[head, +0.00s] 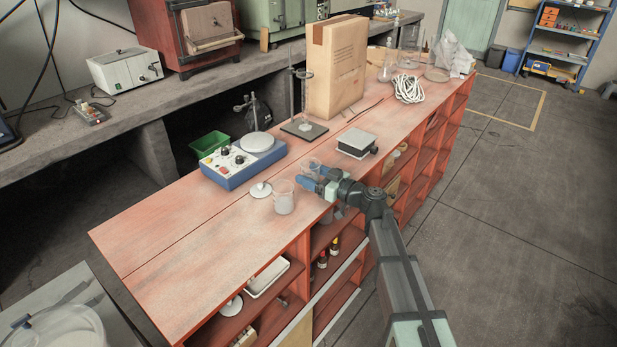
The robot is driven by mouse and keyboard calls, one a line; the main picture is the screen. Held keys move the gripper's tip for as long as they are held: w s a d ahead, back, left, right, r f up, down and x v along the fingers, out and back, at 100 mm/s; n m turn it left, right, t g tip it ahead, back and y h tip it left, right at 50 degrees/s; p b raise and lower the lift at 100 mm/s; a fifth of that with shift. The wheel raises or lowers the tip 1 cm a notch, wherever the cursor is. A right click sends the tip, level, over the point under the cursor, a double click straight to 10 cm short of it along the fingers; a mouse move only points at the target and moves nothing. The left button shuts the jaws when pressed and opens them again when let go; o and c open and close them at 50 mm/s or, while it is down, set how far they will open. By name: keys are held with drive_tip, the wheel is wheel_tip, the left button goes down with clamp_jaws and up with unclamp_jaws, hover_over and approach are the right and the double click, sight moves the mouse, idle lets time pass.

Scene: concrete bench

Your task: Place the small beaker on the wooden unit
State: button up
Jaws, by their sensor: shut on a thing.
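The wooden unit (195,258) is a long reddish bench-height unit with a plank top and open shelves along its right side. My gripper (313,177), with blue fingers, is low over the right edge of its top. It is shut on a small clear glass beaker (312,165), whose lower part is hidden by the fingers. I cannot tell whether this beaker touches the top. Another glass beaker (284,198), with pale contents, stands upright on the top just left of the gripper.
A white disc-shaped item (261,190) lies left of the standing beaker. A blue hotplate stirrer (243,165), a dark-based stand (304,130), a small lab jack (357,143) and a tall cardboard box (336,70) stand farther back. The near-left part of the top is clear.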

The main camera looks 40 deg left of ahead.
drive_tip(key=shift+a, duration=0.65)
drive_tip(key=shift+d+f, duration=0.1)
drive_tip(key=shift+f, duration=0.45)
drive_tip(key=o, duration=1.3)
drive_tip(key=shift+f, duration=0.1)
drive_tip(key=shift+c, duration=0.2)
